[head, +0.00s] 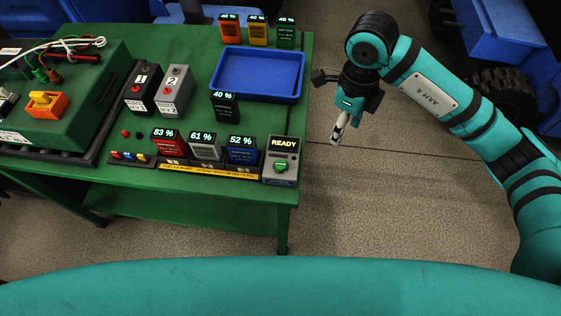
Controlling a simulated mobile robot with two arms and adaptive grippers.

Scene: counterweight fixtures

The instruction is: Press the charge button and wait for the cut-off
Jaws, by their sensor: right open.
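A grey control unit (283,177) stands at the right front corner of the green table. Its display reads READY, and a green button (281,166) sits below the display. To its left is a charging dock (210,167) with a yellow-labelled front edge. A red battery (167,145) showing 83 %, a grey one (205,148) showing 61 % and a blue one (242,151) showing 52 % stand in it. My right gripper (338,134) is open, pointing down beyond the table's right edge, apart from the control unit. My left gripper is out of view.
A blue tray (258,97) on the table (187,50) looks empty, with a black battery (225,106) before it. Orange (229,30), yellow (258,32) and green (286,34) batteries stand behind it. Two numbered boxes (174,92) stand left. The floor (400,200) right of the table is clear.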

